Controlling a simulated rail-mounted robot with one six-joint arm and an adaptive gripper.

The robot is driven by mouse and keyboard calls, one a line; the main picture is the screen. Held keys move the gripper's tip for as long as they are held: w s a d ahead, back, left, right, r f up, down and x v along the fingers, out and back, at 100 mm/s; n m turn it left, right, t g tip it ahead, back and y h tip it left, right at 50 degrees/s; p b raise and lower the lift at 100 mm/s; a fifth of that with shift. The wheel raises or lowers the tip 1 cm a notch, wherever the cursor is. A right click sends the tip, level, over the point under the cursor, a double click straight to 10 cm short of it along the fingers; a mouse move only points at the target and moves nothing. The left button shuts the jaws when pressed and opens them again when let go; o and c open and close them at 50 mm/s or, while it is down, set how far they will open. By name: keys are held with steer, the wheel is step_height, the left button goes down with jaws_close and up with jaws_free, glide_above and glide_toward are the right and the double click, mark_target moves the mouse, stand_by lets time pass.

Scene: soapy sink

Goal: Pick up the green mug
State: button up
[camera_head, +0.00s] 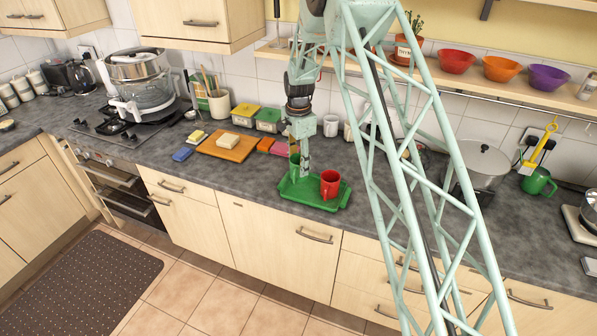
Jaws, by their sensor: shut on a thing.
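A green mug (294,166) is at the left part of a green tray (325,205) on the counter. My gripper (304,172) points down at this mug and is shut on it, partly hiding it. Whether the mug touches the tray is hard to tell. A red mug (330,183) stands on the same tray just to the right of my gripper. Another green mug (537,181) stands far right on the counter, apart from my gripper.
An orange board (238,152) with a pale block lies left of the tray. Yellow- and green-lidded boxes (256,117) and white mugs (331,125) stand behind. A large pot (480,165) stands to the right. A shelf (450,78) with bowls runs above the counter.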

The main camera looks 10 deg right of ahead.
steer(key=shift+r+b, duration=0.3)
steer(key=shift+r, duration=2.3)
